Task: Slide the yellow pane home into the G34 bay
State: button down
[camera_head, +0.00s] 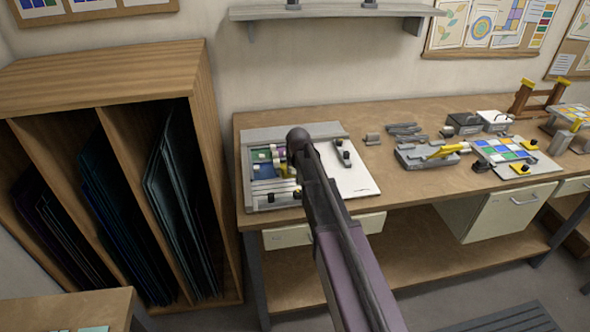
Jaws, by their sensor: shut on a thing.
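A grey frame (250,190) with several bays lies on the left part of the workbench, with green and blue panes (264,172) in it. My arm reaches over it from the lower right. My gripper (282,164) is low over the frame's right side, mostly hidden by my dark wrist, and is shut on a small yellow piece (281,171), apparently the yellow pane. I cannot tell whether that pane touches the bay. The G34 label is too small to read.
A white board (357,181) with a small dark tool (342,152) adjoins the frame's right. Grey tools (420,155) and a coloured glass panel (503,152) stand further right. A wooden rack (107,78) of glass sheets is left. A shelf (335,12) hangs above.

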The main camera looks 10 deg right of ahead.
jog(key=shift+w+a, duration=0.65)
jog(key=shift+a, duration=0.05)
dwell(1.7)
jog(key=shift+c, duration=2.1)
grip_release()
jog(key=shift+r, duration=0.15)
jog(key=shift+r+p, duration=3.4)
jog(key=shift+p, duration=0.15)
jog(key=s+d+f+g, duration=0.1)
jog(key=s+g, duration=0.3)
jog(key=s, duration=2.7)
jog(key=shift+d+f+g, duration=0.25)
jog(key=shift+d+g, duration=0.05)
jog(key=shift+d, duration=0.3)
